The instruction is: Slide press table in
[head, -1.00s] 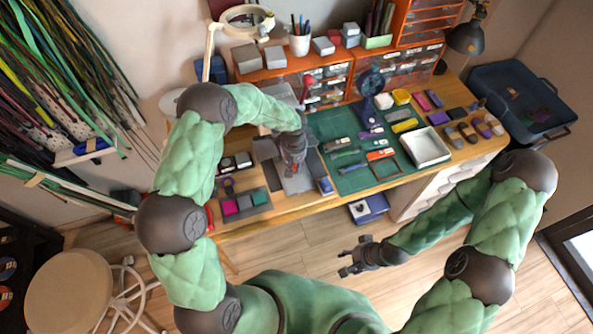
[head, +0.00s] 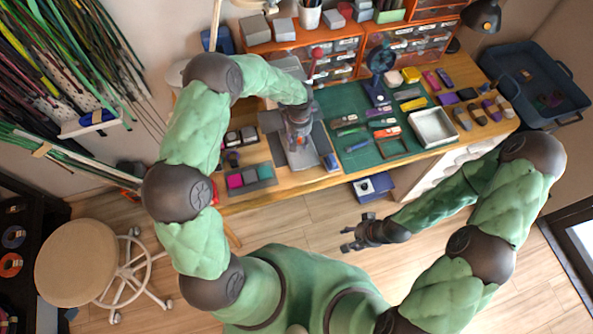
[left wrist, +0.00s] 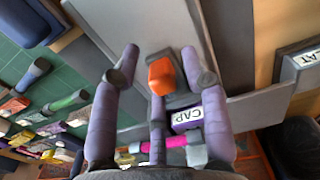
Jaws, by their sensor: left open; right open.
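The press stands at the bench's left half, with a red-knobbed lever (head: 317,52). Its grey table (head: 305,158) reaches toward the front edge. My left gripper (head: 299,138) is over the grey table, pointing down and hiding part of it. In the left wrist view, my left gripper's (left wrist: 160,62) fingers are spread. An orange block (left wrist: 161,75) shows between them against the grey plate (left wrist: 148,22). A purple piece labelled CAP (left wrist: 187,118) lies beside it. I cannot tell whether the fingers touch anything. My right gripper (head: 357,235) is open and empty, above the floor in front of the bench.
A green mat (head: 345,105) with small parts and a white tray (head: 433,127) lies right of the press. Orange drawers (head: 335,62) line the back. A stool (head: 75,262) stands on the floor at left.

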